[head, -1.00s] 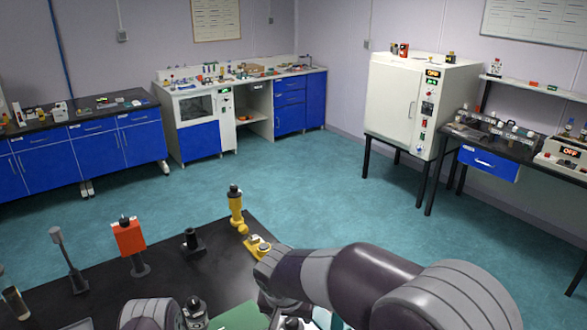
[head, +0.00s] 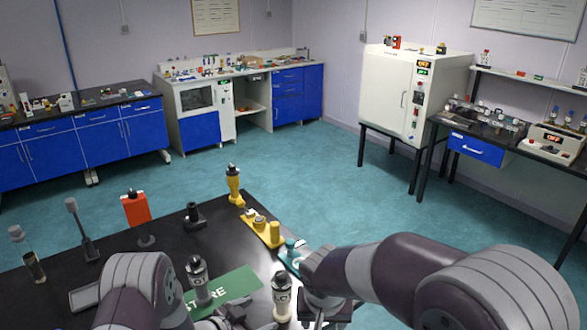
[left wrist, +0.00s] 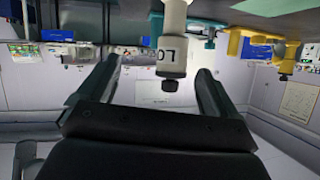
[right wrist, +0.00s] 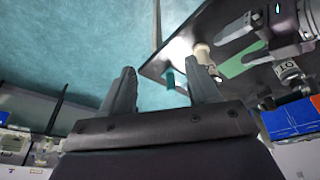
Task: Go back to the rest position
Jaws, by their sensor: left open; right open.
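My left gripper (head: 240,312) is low in the head view, over the black table near the green mat. In the left wrist view its fingers (left wrist: 158,64) are apart. A white, black-capped cylinder (left wrist: 172,50) with dark lettering shows between them, with no visible contact. My right gripper (head: 322,308) is at the table's right edge in the head view, partly hidden by its own arm. In the right wrist view its fingers (right wrist: 162,68) are apart and empty, with floor and a table corner beyond.
Open floor (head: 330,190) lies beyond. A white oven (head: 395,95) stands at the back right.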

